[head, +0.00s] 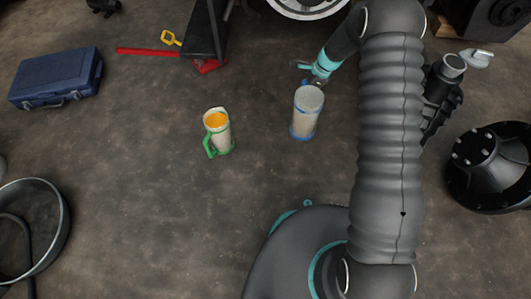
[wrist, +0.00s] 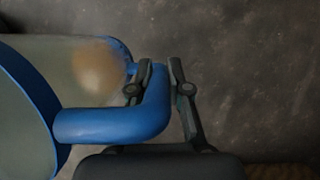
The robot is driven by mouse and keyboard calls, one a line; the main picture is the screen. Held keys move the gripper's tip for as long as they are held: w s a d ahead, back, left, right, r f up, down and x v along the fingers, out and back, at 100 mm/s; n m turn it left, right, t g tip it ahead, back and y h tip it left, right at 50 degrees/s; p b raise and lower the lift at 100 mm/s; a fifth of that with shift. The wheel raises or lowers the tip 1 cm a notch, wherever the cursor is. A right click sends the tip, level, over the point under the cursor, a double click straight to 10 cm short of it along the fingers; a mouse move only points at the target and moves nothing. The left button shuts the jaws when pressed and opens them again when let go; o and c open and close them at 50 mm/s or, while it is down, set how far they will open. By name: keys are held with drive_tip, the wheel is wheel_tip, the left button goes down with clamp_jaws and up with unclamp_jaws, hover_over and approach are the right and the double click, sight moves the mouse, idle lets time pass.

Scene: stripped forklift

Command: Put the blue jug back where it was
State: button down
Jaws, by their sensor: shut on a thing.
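The blue jug (head: 306,108) has a pale, see-through body with a blue rim, base and handle. In the head view it is upright, right of centre; I cannot tell whether its base touches the floor. My gripper (head: 313,82) is at its far side, by the handle. In the wrist view the jug's blue handle (wrist: 110,122) runs between the two dark fingers of my gripper (wrist: 161,76), which are shut on it. The jug's body fills the left of that view.
A green-handled jug (head: 222,136) with an orange inside stands left of the blue jug. A blue case (head: 56,80), a red-and-black jack (head: 207,35) and a large ring (head: 62,215) lie on the left. A dark hub (head: 487,165) lies right.

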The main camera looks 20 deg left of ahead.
drive_tip(key=s+a+f+b, duration=0.1)
drive_tip(key=s+a+f, duration=0.1)
drive_tip(key=a+f, duration=0.4)
drive_tip(key=s+a+f+m+b, duration=0.1)
drive_tip(key=s+a+f, duration=0.1)
drive_tip(key=a+f, duration=0.4)
drive_tip(key=shift+s+f, duration=0.3)
drive_tip(key=shift+f, duration=0.6)
drive_tip(key=shift+a+f, duration=0.1)
drive_tip(key=shift+f, duration=0.15)
drive_tip(key=c, duration=1.1)
unclamp_jaws()
drive_tip(key=v, duration=0.6)
drive_tip(key=p+v, duration=0.1)
drive_tip(key=v, duration=0.5)
drive_tip(key=shift+s+r+p, duration=0.2)
drive_tip(key=shift+r+p, duration=0.05)
drive_tip(key=shift+p, duration=0.05)
